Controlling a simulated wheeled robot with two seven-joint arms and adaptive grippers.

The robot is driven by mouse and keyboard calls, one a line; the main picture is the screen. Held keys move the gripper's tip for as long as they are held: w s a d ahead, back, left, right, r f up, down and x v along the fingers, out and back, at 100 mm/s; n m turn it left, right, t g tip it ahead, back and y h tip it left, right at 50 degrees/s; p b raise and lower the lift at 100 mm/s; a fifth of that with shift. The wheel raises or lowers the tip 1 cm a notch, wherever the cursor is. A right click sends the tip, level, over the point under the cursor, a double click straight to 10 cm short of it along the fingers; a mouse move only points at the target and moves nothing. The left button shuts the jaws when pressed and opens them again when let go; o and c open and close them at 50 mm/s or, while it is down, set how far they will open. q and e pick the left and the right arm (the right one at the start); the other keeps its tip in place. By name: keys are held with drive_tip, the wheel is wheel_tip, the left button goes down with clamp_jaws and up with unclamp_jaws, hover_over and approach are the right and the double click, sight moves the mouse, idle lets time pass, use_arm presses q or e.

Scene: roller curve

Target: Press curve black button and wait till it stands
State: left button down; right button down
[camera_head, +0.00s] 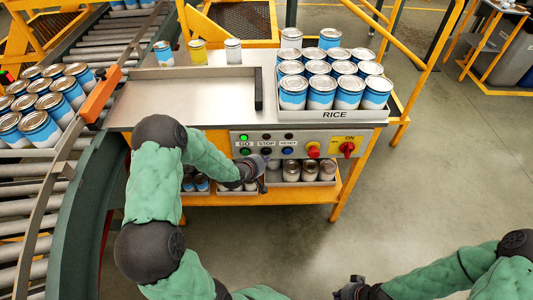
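The control panel (320,152) on the front of the steel table carries labels GO, STOP and RESET. The black button (266,151) is below the STOP label, between a green button (245,152) and a blue button (288,151). My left gripper (262,166) is just below and in front of the black button; its fingers look close together, and I cannot tell whether they touch the button. The roller curve (35,220) runs along the left, with blue-and-white cans on it. My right gripper (350,289) is at the bottom edge, away from the panel, its fingers unclear.
A green lamp (244,138) is lit above GO. A red knob (313,150) and an ON switch (347,148) sit right on the panel. The RICE tray (335,115) holds many cans above. More cans stand on the lower shelf (290,197).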

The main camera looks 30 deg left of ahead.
use_arm(q)
drive_tip(key=shift+w+a, duration=0.25)
drive_tip(key=shift+w, duration=0.1)
drive_tip(key=shift+w+a, duration=0.2)
drive_tip(key=shift+w, duration=0.15)
idle(1.2)
drive_tip(key=shift+s, duration=0.1)
drive_tip(key=shift+s+d, duration=0.45)
drive_tip(key=shift+s, duration=0.15)
drive_tip(key=shift+s, duration=0.1)
drive_tip(key=shift+s+d+p, duration=0.2)
drive_tip(key=shift+s+d, duration=0.25)
drive_tip(key=shift+s, duration=0.25)
drive_tip(key=shift+s+d+p, duration=0.15)
drive_tip(key=shift+s+d, duration=0.25)
drive_tip(key=shift+s, duration=0.25)
drive_tip(key=shift+s+d+p, duration=0.2)
drive_tip(key=shift+s+d, duration=0.25)
drive_tip(key=shift+s, duration=0.25)
